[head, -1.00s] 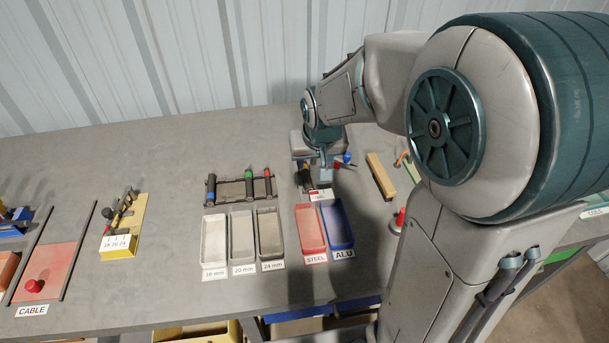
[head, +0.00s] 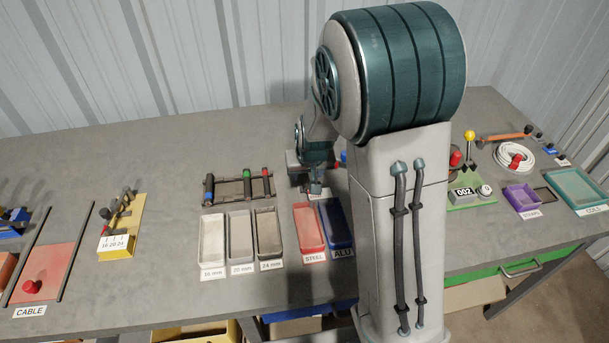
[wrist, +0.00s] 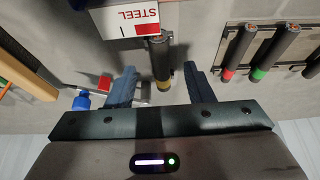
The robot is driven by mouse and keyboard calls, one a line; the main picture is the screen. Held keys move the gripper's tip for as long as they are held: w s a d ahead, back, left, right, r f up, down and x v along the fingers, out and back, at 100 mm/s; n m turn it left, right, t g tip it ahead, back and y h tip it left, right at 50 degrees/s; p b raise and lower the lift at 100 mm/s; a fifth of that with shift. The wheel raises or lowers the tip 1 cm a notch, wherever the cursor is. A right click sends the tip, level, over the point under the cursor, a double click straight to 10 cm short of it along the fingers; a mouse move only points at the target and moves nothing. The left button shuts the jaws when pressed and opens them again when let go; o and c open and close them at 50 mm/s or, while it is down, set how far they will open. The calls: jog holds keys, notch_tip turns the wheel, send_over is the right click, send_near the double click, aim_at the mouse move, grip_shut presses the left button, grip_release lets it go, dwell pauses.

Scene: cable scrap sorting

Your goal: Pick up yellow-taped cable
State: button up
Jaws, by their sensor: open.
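The yellow-taped cable (wrist: 158,48) is a short dark piece with a yellow-gold band near its lower end in the wrist view. Its upper end meets a white and red block marked STEEL (wrist: 125,20). My gripper (wrist: 160,72) is open, with one blue-grey finger on each side of the cable. No contact with the cable shows, and I cannot tell the height of the fingers above it. In the head view my gripper (head: 315,186) is small and partly hidden by my arm, behind the red STEEL tray (head: 309,246). The cable cannot be made out there.
A rack (head: 240,190) holds cables with blue, green and red bands; it also shows in the wrist view (wrist: 255,55). Beside my left finger in the wrist view are a blue knob (wrist: 82,101) and a wooden bar (wrist: 28,62). Grey size trays (head: 240,238) stand in front of the rack.

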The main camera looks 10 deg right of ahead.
aim_at(305, 176)
jog(key=shift+w+x, duration=0.15)
jog(key=shift+x, duration=0.9)
jog(key=shift+w+x, duration=0.2)
jog(key=shift+x, duration=0.8)
jog(key=shift+r, duration=0.15)
grip_shut()
jog(key=shift+r, duration=0.1)
